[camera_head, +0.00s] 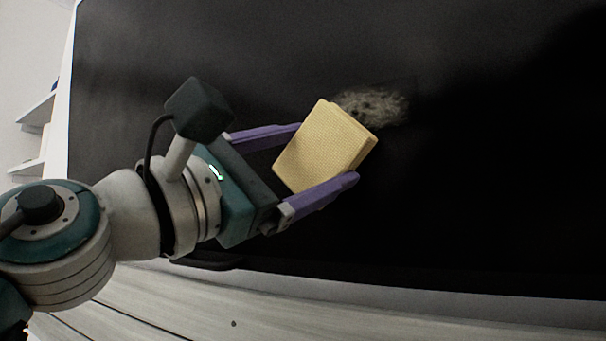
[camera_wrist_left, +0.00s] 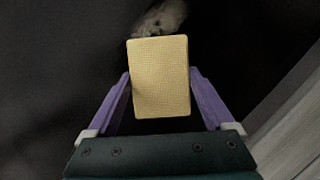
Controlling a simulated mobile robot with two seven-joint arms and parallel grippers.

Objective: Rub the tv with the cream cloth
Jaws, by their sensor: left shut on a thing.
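The cream cloth (camera_head: 320,146) is a folded, yellowish block held between the purple fingers of my left gripper (camera_head: 325,150). The gripper is shut on it. The cloth also shows in the left wrist view (camera_wrist_left: 160,77), with a finger on each side. The tv (camera_head: 480,190) is a large black screen filling most of the head view. A pale, speckled dirty patch (camera_head: 376,105) is on the screen just beyond the cloth's upper right edge; it also shows in the left wrist view (camera_wrist_left: 160,18). I cannot tell whether the cloth touches the screen. My right gripper is not in view.
A pale wooden surface (camera_head: 200,305) runs below the tv. White shelves (camera_head: 36,112) stand at the far left beside the tv's edge. The screen right of the cloth is unobstructed.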

